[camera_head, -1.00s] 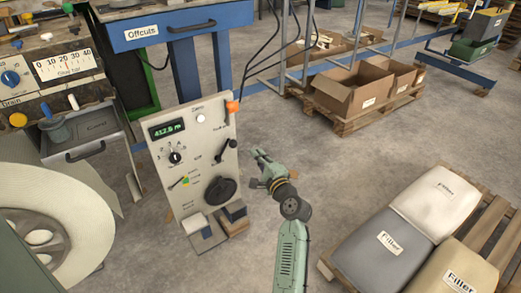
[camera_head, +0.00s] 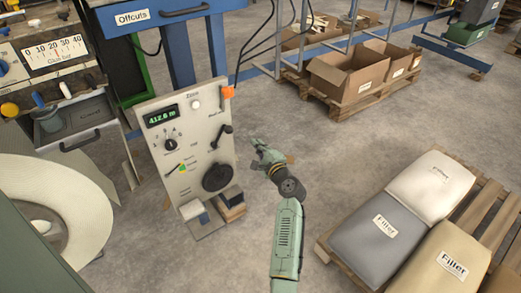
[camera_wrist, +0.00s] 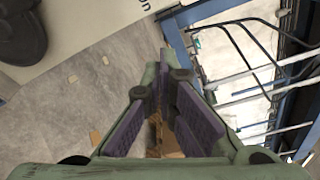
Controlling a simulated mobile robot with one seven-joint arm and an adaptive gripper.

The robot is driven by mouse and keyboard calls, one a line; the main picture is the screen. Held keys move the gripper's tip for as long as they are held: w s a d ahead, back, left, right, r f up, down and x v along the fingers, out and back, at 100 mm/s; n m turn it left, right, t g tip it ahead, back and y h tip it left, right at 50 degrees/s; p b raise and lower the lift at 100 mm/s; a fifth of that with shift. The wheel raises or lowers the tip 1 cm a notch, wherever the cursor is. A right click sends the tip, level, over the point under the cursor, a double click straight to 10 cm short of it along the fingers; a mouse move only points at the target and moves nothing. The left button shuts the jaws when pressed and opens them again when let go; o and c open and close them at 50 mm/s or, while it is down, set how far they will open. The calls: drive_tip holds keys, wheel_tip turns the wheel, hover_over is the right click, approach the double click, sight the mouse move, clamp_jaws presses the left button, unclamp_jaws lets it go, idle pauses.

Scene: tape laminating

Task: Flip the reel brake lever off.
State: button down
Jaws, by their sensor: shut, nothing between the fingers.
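The grey control panel (camera_head: 200,140) stands upright left of centre in the head view. An orange handle (camera_head: 228,93) sits at its top right corner, above a small label that seems to begin with "Reel". A black lever (camera_head: 222,134) is lower on the panel's right side, and a small lever by a green and yellow mark (camera_head: 182,168) is at lower left. I cannot read for sure which is the reel brake lever. My gripper (camera_head: 258,146) is shut and empty, to the right of the panel and apart from it. In the wrist view its fingers (camera_wrist: 164,78) point at the floor.
A large black knob (camera_head: 217,177) is low on the panel and also shows in the wrist view (camera_wrist: 22,35). A large white reel (camera_head: 85,185) is at left. Filler sacks (camera_head: 380,225) lie on a pallet at right.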

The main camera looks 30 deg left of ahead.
drive_tip(key=a+r+p, duration=0.1)
drive_tip(key=a+p, duration=0.1)
drive_tip(key=a, duration=0.4)
drive_tip(key=shift+a, duration=0.2)
